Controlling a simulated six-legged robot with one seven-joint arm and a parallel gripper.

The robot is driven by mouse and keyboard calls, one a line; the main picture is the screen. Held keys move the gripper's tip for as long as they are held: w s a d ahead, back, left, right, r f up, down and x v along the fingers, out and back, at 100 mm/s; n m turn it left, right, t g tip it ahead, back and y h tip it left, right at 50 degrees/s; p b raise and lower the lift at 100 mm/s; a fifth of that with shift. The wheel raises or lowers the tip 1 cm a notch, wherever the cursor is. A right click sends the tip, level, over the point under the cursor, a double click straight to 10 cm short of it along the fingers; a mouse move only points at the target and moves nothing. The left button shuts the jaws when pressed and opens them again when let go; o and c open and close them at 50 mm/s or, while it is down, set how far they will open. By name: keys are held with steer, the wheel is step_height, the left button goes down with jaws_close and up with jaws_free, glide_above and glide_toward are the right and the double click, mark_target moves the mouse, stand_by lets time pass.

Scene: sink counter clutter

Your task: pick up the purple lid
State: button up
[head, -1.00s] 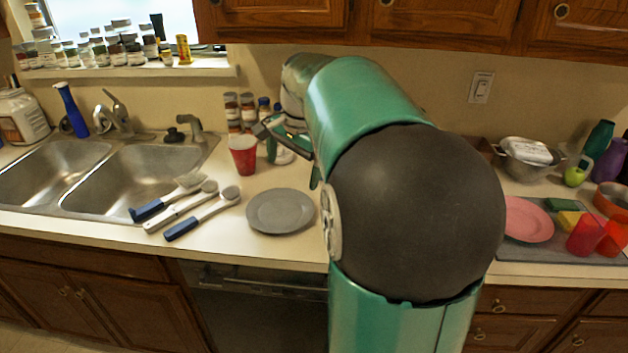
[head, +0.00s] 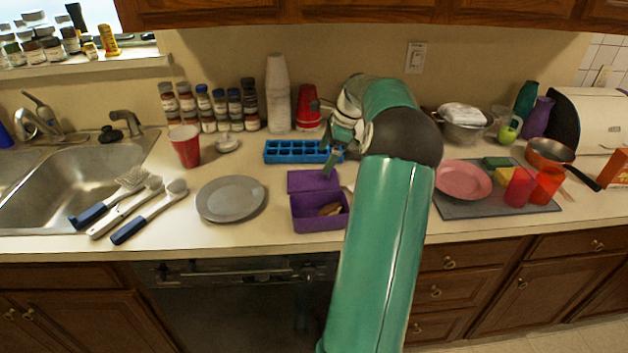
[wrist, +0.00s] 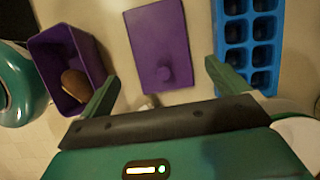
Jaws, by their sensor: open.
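The purple lid (wrist: 150,35) lies flat on the counter in the wrist view, a rectangle with a round knob near its lower end. In the head view the lid (head: 312,181) is behind the purple box. The open purple box (head: 310,222) holds a brown item, and the box also shows at the left of the wrist view (wrist: 42,50). My gripper (wrist: 160,88) is open and empty, its green fingers apart on either side of the lid's knob end in the picture. In the head view my gripper (head: 332,158) is above the lid's back right; the exact gap is unclear.
A blue ice tray (head: 285,152) lies just behind the lid. A grey plate (head: 231,198) is to the left. Stacked white cups (head: 277,95) and red cups (head: 308,108) stand at the back. A pink plate (head: 462,179) is right of my arm.

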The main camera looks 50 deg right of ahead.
mark_target(314, 179)
steer(key=x, duration=0.8)
steer(key=shift+r, duration=0.1)
steer(key=c, duration=0.7)
